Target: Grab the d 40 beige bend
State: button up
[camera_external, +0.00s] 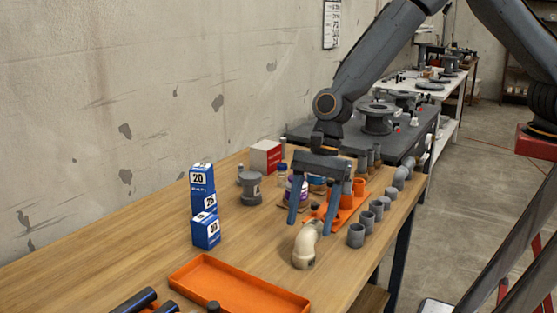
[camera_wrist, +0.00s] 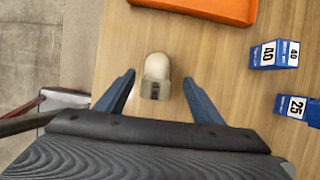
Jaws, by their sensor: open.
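The beige bend (camera_external: 304,247) stands on the wooden table near its front edge, between the orange tray and a row of grey fittings. In the wrist view the beige bend (camera_wrist: 156,78) lies between and slightly beyond the fingertips, with a dark slotted end facing my gripper. My gripper (camera_external: 312,222) is open and empty, its two blue fingers pointing down just behind the bend. In the wrist view my gripper (camera_wrist: 159,78) has one finger to each side of the bend, with gaps and no visible contact. Any size marking on the bend cannot be read.
An empty-looking orange tray (camera_external: 238,286) lies nearer the camera. Blue number boxes (camera_external: 206,230) are stacked to the left. Grey fittings (camera_external: 356,235) line the right edge. An orange rack (camera_external: 345,210) and bottles stand behind my gripper. Bare table lies left of the bend.

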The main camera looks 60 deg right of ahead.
aim_at(307, 240)
jog(key=x, duration=0.1)
jog(key=p+x, duration=0.1)
jog(key=x, duration=0.2)
jog(key=shift+s+a+f+p, duration=0.15)
jog(key=shift+s+f+p, duration=0.15)
jog(key=shift+s+p, duration=0.1)
jog(key=shift+w+a+f, duration=0.1)
jog(key=shift+a+f, duration=0.05)
jog(key=shift+f, duration=0.35)
jog(key=c, duration=1.1)
jog(key=shift+r, duration=0.1)
